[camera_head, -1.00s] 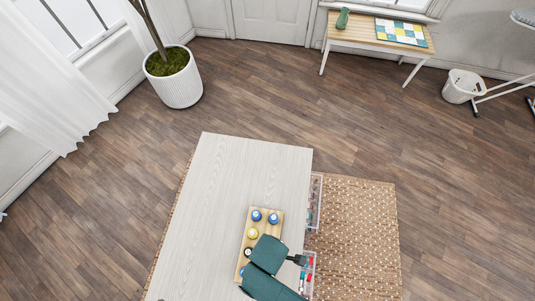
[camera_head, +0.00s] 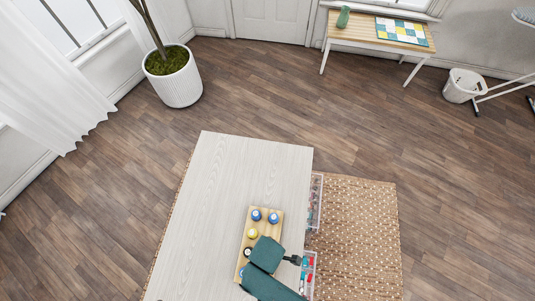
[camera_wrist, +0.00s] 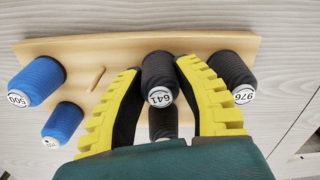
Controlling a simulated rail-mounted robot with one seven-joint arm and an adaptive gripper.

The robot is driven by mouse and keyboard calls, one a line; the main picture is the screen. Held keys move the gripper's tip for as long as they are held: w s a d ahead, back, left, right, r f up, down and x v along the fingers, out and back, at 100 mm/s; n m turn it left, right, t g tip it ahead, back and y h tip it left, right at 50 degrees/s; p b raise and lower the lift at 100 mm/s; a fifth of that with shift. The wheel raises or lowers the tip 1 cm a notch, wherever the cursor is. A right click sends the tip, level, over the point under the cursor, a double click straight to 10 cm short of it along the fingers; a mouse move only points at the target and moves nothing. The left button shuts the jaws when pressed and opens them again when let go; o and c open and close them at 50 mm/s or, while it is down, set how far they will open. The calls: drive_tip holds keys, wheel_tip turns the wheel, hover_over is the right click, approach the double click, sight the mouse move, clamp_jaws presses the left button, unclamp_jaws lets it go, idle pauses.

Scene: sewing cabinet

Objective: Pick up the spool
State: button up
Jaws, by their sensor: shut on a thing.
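In the wrist view, a black spool labelled 641 (camera_wrist: 158,85) stands between the two yellow, ribbed fingers of my gripper (camera_wrist: 160,72). The fingers are shut on its sides. The spool appears to be still at the wooden rack (camera_wrist: 210,40); whether its base is clear of the rack is hidden. In the head view, my green arm covers the near part of the rack (camera_head: 248,222) and hides the fingers and the held spool.
A black spool labelled 976 (camera_wrist: 230,72) is close right of my right finger. Another black spool (camera_wrist: 163,122) is partly hidden below the held one. Blue spools (camera_wrist: 36,80) are at left. The pale tabletop (camera_head: 225,180) is clear beyond the rack; open drawers (camera_head: 315,205) are at its right.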

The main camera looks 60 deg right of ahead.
wheel_tip(320, 180, up, 28)
drive_tip(key=p, duration=0.8)
drive_tip(key=shift+p, duration=0.4)
drive_tip(key=shift+w, duration=0.1)
